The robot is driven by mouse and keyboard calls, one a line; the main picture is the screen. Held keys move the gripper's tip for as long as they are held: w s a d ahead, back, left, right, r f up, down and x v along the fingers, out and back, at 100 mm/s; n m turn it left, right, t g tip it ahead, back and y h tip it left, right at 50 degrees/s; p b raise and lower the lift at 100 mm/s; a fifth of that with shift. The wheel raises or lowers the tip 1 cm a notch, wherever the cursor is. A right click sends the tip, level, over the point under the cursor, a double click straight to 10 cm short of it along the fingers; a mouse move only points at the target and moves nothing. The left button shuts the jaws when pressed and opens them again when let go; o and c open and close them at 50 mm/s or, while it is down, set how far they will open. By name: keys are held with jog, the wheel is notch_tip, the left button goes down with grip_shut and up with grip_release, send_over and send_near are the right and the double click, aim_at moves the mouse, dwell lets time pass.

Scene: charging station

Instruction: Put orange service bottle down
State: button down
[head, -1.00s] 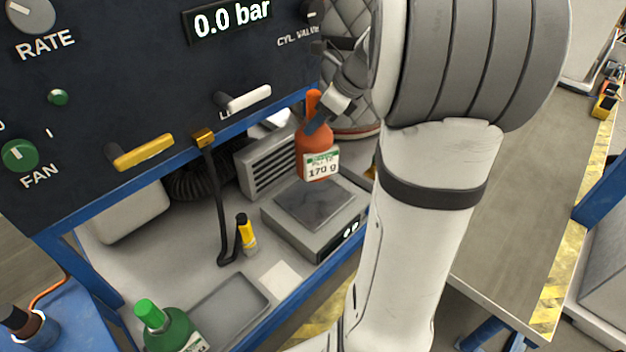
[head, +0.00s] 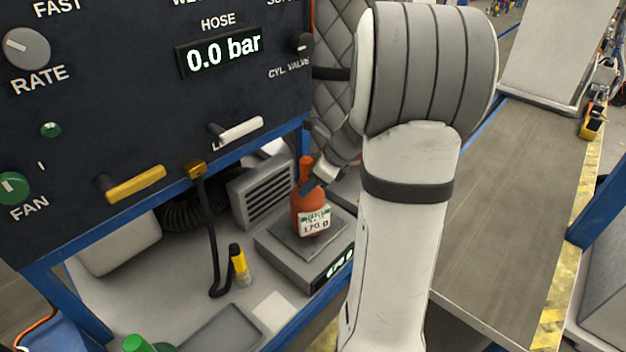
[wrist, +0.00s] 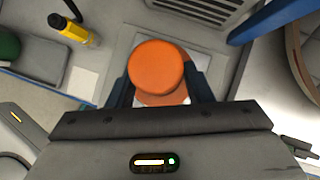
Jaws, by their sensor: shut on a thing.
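The orange service bottle (head: 309,203) stands upright on the plate of the grey scale (head: 275,254) in the head view, its label reading 170 g. The scale's display is lit with a number. My gripper (head: 312,187) is shut on the bottle's upper part, coming from the upper right. In the wrist view the bottle's round orange top (wrist: 158,68) sits between the two dark fingers of my gripper (wrist: 158,88). The scale plate shows below it.
A yellow marker-like tube (head: 240,265) and a black hose stand left of the scale. A green bottle (head: 138,344) and a grey tray (head: 222,330) are at the front left. A vented grey box (head: 262,192) is behind the scale. The control panel (head: 120,110) overhangs the shelf.

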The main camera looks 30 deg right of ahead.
jog(key=shift+f, duration=0.1)
jog(key=c, duration=0.7)
grip_release()
jog(key=shift+s+d+r, duration=0.1)
jog(key=shift+d+r, duration=0.05)
jog(key=shift+r, duration=0.35)
jog(key=v, duration=1.1)
jog(key=s+a+f+n+g+h, duration=0.1)
jog(key=s+a+n+h, duration=0.1)
jog(key=s+a+n, duration=0.5)
jog(key=s+a+f+n+h, duration=0.2)
jog(key=s+a+n, duration=0.6)
jog(key=n, duration=1.2)
jog(key=a, duration=0.3)
jog(key=shift+a+g+h, duration=0.3)
jog(key=shift+a+g, duration=0.1)
